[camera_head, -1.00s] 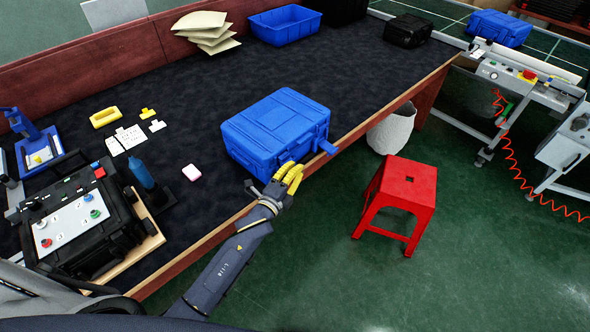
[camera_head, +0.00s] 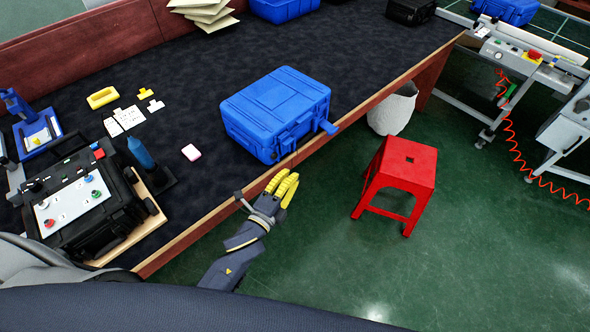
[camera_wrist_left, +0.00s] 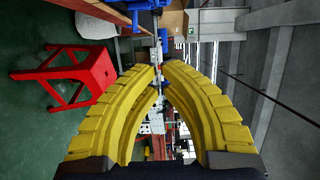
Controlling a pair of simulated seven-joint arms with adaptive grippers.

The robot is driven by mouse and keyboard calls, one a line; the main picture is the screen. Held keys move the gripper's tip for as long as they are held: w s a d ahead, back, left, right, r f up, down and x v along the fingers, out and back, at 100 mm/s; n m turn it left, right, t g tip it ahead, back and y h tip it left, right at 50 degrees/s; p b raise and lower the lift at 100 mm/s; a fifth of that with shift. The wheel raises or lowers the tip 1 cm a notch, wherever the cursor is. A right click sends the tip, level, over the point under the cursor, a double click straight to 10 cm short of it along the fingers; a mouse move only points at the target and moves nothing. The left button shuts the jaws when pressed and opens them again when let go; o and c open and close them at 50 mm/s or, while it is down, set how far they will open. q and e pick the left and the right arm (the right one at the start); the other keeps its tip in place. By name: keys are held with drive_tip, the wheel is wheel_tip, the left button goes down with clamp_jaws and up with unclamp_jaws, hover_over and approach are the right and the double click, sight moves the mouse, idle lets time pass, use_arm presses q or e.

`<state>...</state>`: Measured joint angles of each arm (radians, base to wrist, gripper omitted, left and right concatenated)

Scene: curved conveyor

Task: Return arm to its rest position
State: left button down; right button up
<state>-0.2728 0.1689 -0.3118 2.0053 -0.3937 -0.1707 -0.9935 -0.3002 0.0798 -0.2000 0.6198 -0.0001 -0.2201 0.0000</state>
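My left gripper (camera_head: 282,186) with ridged yellow fingers hangs past the table's front edge over the green floor. It is below and apart from the closed blue case (camera_head: 277,112) on the table. In the left wrist view its two curved fingers (camera_wrist_left: 161,72) come together at the tips with nothing between them, so it looks shut and empty. My left arm comes up from the bottom of the head view. My right gripper is in neither view.
A dark table (camera_head: 215,78) with a wooden front edge runs diagonally. A red stool (camera_head: 408,165) stands on the floor to the right, beside a white bin (camera_head: 392,112). A black control box (camera_head: 82,205) sits at the table's left.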

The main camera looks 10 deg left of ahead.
use_arm(q)
drive_tip(key=s+a+f+n+g+y, duration=0.1)
drive_tip(key=s+a+f+n+g, duration=0.2)
drive_tip(key=f, duration=0.9)
drive_tip(key=s+a+f+n+g+y, duration=0.15)
drive_tip(key=s+f+n, duration=0.35)
drive_tip(key=f, duration=0.8)
drive_tip(key=s+a+f+n+g+y, duration=0.1)
drive_tip(key=s+a+f+n+g, duration=0.25)
drive_tip(key=f, duration=0.85)
drive_tip(key=s+a+f+n+g, duration=0.2)
drive_tip(key=s+f, duration=0.4)
drive_tip(key=s, duration=0.5)
drive_tip(key=s+a+f+n+g+y, duration=0.1)
drive_tip(key=s+f+g, duration=0.2)
drive_tip(key=s+f, duration=0.4)
drive_tip(key=s+a+f+n+g, duration=0.2)
drive_tip(key=s+f, duration=0.5)
drive_tip(key=s, duration=0.9)
drive_tip(key=shift+a+n+g, duration=0.3)
drive_tip(key=shift+n+g, duration=0.05)
drive_tip(key=shift+g, duration=0.15)
